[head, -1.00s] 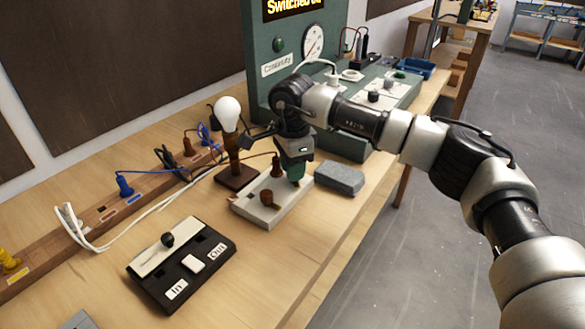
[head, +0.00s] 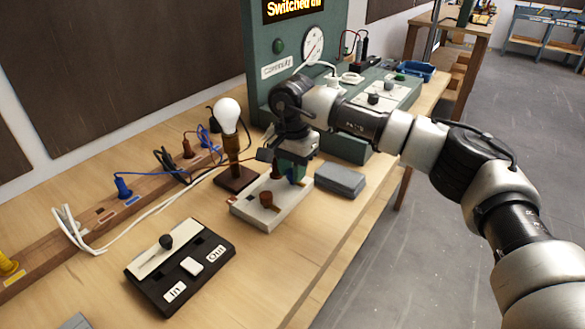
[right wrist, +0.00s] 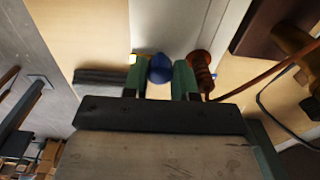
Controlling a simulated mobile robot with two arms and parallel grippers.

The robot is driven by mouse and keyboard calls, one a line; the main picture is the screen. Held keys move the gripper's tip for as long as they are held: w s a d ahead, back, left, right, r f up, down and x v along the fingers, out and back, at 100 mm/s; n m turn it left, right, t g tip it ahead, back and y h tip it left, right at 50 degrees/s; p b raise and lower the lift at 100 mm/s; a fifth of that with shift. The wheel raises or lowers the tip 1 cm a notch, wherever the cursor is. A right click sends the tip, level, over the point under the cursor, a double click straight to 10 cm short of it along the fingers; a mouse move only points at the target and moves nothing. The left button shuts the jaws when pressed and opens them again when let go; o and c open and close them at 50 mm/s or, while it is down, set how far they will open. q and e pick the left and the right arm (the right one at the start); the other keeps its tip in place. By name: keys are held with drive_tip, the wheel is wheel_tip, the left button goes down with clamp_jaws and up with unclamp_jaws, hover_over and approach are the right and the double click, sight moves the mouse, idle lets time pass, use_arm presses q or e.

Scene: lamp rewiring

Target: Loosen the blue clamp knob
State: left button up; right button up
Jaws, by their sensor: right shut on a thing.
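The blue clamp knob (right wrist: 159,68) sits between the green fingers of my right gripper (right wrist: 160,80) in the right wrist view, and the gripper is shut on it. In the head view the same gripper (head: 293,173) points down over the far right end of a pale block (head: 252,214). Only a small bit of the blue knob (head: 300,180) shows there beside the fingers. A red-brown plug with an orange lead (right wrist: 201,68) is close beside one finger. My left gripper is not in view.
A bulb (head: 228,115) on a wooden stand is left of my gripper. A grey block (head: 340,180) lies close on its right. The green test panel (head: 262,60) rises behind. A black switch box (head: 165,292) lies in front, with white and coloured leads at left.

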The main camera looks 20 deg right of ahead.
drive_tip(key=shift+r, duration=0.15)
drive_tip(key=o, duration=0.7)
drive_tip(key=shift+c, duration=0.2)
wheel_tip(320, 180, up, 11)
drive_tip(key=shift+f, duration=0.2)
